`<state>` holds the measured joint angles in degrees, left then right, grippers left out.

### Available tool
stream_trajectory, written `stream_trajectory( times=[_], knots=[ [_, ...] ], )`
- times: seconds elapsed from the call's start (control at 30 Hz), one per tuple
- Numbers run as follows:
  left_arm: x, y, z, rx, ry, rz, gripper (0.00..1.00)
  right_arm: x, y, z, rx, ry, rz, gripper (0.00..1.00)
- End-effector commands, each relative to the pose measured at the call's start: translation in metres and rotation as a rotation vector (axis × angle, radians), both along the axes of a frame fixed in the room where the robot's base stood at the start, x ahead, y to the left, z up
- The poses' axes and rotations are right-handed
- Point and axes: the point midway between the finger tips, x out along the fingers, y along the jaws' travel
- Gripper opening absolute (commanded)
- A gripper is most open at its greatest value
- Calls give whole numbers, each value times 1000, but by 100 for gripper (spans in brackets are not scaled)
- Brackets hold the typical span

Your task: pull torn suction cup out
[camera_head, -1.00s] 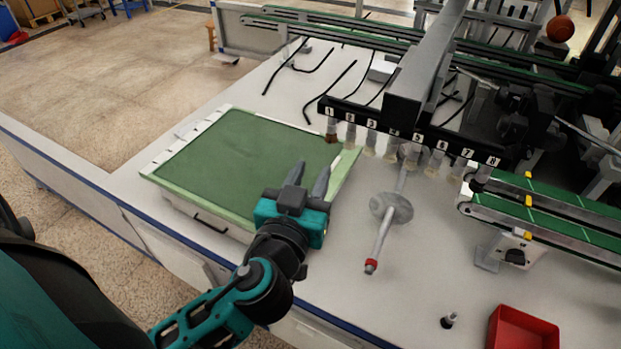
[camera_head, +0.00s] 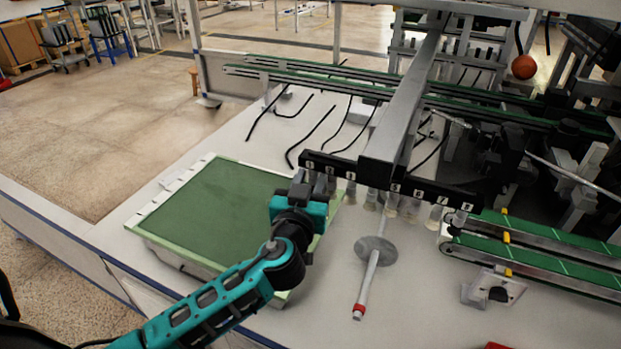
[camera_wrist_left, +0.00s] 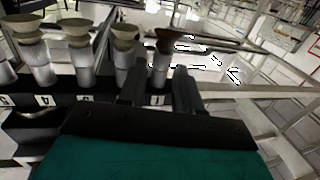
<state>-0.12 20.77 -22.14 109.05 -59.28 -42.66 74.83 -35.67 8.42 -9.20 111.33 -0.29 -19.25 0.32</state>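The bar (camera_head: 390,180) on the gantry beam carries a row of suction cups (camera_head: 392,203). My left gripper (camera_head: 310,176) is at the left end of this bar and covers the end cup in the head view. In the left wrist view, a darker brown cup (camera_wrist_left: 168,40) on a clear stem stands between the two fingers of my left gripper (camera_wrist_left: 159,76). The fingers are apart, one on each side of the stem, with a slight gap visible. The neighbouring cups (camera_wrist_left: 78,32) are paler. I cannot make out a tear. My right gripper is not in view.
A green-topped panel (camera_head: 215,215) lies under my left arm. Green conveyors (camera_head: 540,250) are at the right. A red bin's edge (camera_head: 497,346) shows at the bottom.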

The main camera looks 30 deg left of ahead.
Motion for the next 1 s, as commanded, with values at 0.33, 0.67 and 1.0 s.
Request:
stream_trajectory(
  times=[0.33,0.67,1.0],
  knots=[
    [2,1,0,0,0,0,31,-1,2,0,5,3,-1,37],
    [2,1,0,0,0,0,0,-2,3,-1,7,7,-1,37],
    [2,1,0,0,1,0,0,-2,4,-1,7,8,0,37]
  ],
)
